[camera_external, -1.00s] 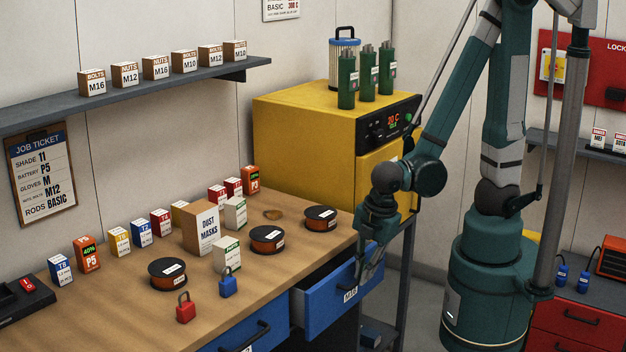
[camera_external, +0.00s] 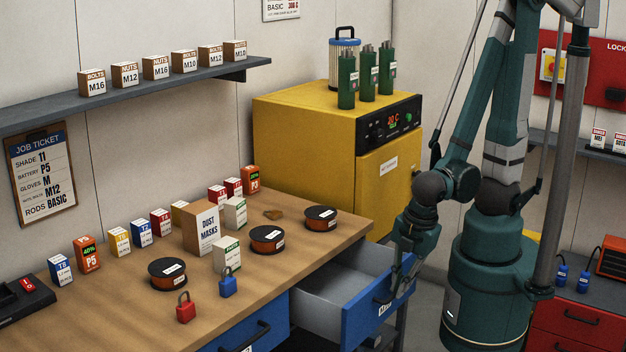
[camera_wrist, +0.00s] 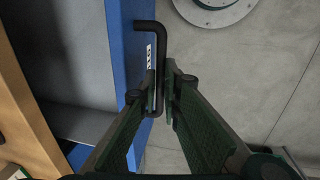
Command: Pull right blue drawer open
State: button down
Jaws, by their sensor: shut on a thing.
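The right blue drawer (camera_external: 378,311) is pulled well out from the workbench, and its grey inside shows. In the wrist view its blue front (camera_wrist: 130,60) runs up the picture, with a black bar handle (camera_wrist: 160,50) on its outer face. My gripper (camera_external: 392,296) is at the drawer front in the external view. In the wrist view my gripper (camera_wrist: 162,88) has its two fingers closed around the handle's bar. The part of the drawer's label beside the fingers is partly hidden.
A left blue drawer (camera_external: 252,334) is shut under the workbench top (camera_external: 130,300). Padlocks, spools and small boxes stand on the bench. A yellow oven (camera_external: 300,135) stands behind the open drawer. Bare floor shows beyond the drawer front in the wrist view.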

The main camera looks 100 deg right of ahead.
jog(key=s+a, duration=0.7)
jog(key=shift+s+a, duration=0.15)
jog(key=shift+a, duration=0.05)
dwell(0.3)
jog(key=c, duration=2.8)
grip_release()
jog(key=shift+r, duration=0.2)
jog(key=shift+s+a+r, duration=0.25)
jog(key=shift+r, duration=1.65)
jog(key=shift+s+a+r, duration=0.25)
jog(key=shift+s+r, duration=0.05)
jog(key=shift+r, duration=1.6)
jog(key=shift+s+a+r, duration=0.25)
jog(key=shift+r, duration=1.65)
jog(key=shift+w, duration=0.1)
